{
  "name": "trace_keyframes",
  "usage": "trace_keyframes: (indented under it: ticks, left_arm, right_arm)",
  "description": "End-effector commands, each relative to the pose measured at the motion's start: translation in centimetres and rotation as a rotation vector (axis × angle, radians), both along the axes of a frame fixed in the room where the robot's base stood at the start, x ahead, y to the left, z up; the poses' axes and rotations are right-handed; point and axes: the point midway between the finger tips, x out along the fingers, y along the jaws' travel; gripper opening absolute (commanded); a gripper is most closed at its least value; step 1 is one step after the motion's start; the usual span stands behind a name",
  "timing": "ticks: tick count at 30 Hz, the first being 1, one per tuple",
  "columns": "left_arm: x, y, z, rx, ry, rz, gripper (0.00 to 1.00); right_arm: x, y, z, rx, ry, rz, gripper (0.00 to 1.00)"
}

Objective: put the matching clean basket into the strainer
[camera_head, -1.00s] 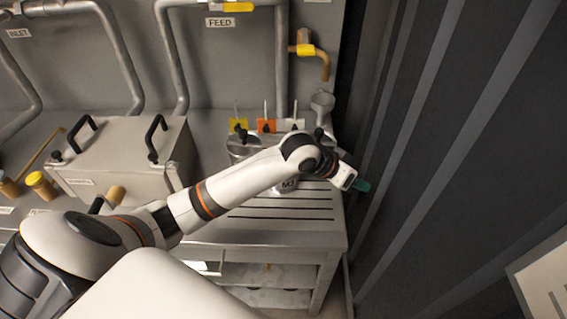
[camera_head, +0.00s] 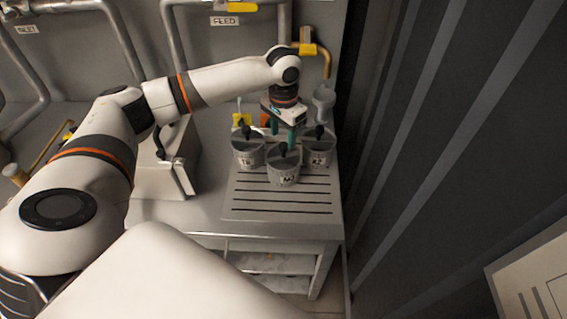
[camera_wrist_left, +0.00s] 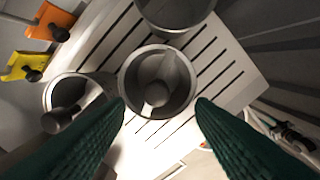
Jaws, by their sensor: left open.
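Three grey cylindrical baskets with dark knob handles stand on the slotted drainboard: a left one (camera_head: 247,152), a front one marked M3 (camera_head: 283,170) and a right one (camera_head: 318,152). The smaller markings are hard to read. My left gripper (camera_head: 283,136) is open and empty, pointing down above and just behind the front basket. In the left wrist view the front basket (camera_wrist_left: 183,88) appears centred beyond the two green fingers, with the left basket (camera_wrist_left: 50,95) and right basket (camera_wrist_left: 200,12) around it. I cannot identify the strainer for certain. My right gripper is not in view.
Yellow (camera_wrist_left: 22,66) and orange (camera_wrist_left: 55,20) tags stand behind the baskets. A brass tap (camera_head: 322,55) hangs above. A dark ribbed wall (camera_head: 430,150) closes the right side. The drainboard's front (camera_head: 280,208) is clear.

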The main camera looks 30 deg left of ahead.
Motion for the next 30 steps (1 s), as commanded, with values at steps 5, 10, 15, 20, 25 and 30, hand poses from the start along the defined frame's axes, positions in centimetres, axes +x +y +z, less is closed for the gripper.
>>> trace_keyframes:
  ticks: [5, 10, 15, 20, 25, 30]
  left_arm:
    - [0.1, 0.0, -1.2, -0.001, 0.0, 0.0, 0.5]
    - [0.5, 0.3, -3.6, 0.001, 0.003, 0.0, 0.5]
    - [0.5, 0.3, -5.6, 0.0, 0.0, -0.002, 0.5]
    - [0.5, 0.3, -5.9, 0.0, -0.002, -0.002, 0.5]
    - [0.5, 0.3, -5.9, 0.0, -0.002, -0.002, 0.38]
    - [0.5, 0.3, -5.8, 0.0, -0.002, -0.002, 0.1]
  right_arm:
    - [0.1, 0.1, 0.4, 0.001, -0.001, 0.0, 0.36]
    - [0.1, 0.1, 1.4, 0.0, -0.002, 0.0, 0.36]
    - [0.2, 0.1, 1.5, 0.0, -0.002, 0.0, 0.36]
    - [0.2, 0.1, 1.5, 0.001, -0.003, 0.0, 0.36]
    - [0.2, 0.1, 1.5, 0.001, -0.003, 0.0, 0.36]
    - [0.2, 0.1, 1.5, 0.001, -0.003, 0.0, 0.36]
